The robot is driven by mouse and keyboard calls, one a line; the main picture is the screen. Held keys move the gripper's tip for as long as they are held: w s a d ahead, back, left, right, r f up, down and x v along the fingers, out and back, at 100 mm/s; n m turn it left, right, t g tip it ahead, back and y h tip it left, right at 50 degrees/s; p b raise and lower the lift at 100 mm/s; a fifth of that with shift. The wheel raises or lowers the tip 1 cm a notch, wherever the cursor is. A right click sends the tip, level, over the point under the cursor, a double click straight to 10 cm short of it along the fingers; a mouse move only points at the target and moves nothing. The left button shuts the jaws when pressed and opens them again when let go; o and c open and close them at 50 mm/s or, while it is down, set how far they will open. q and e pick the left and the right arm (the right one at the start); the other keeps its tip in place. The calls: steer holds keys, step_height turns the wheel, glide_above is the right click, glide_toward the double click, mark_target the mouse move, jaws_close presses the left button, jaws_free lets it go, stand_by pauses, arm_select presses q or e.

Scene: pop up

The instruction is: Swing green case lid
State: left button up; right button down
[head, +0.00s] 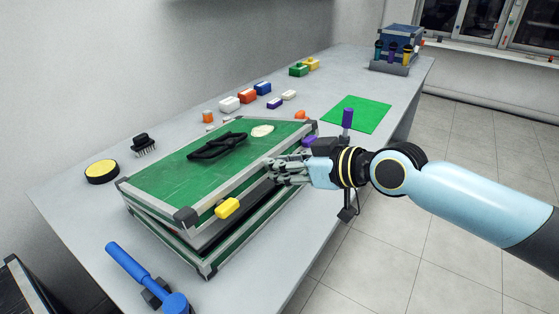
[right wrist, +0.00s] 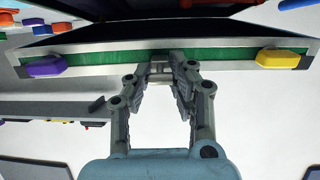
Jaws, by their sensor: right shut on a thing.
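The green case (head: 165,182) lies on the table with silver edges and dark corner pieces. Its lid is tilted slightly up at the near side, leaving a narrow dark gap over the lower half (head: 215,257). A black handle or strap and a pale oval patch are on the lid. A yellow latch (head: 228,208) and a purple latch (head: 309,142) sit on the front edge. My right gripper (head: 275,170) is shut on the lid's front edge between the latches. The right wrist view shows its fingers (right wrist: 160,75) at the green rim. My left gripper is not in view.
A black brush (head: 143,145) and a yellow-black round pad (head: 102,172) lie left of the case. A blue-handled tool (head: 140,270) is at the near left. Several coloured blocks, a green mat (head: 357,114) and a blue box (head: 400,42) are farther back.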

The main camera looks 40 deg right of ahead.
steer(key=shift+s+d+f+b, duration=0.1)
steer(key=shift+s+f+b, duration=0.15)
steer(key=shift+f+b, duration=0.45)
steer(key=shift+s+d+f+b, duration=0.15)
steer(key=shift+f+b, duration=0.3)
steer(key=shift+f, duration=0.5)
steer(key=shift+s+a+f+b, duration=0.1)
steer(key=shift+s+f+b, duration=0.2)
steer(key=shift+f+b, duration=0.4)
steer(key=f, duration=0.1)
steer(key=f+b, duration=0.2)
steer(key=shift+s+d, duration=0.15)
steer(key=shift+s, duration=0.1)
steer(key=c, duration=1.1)
jaws_free()
steer(key=shift+r, duration=0.2)
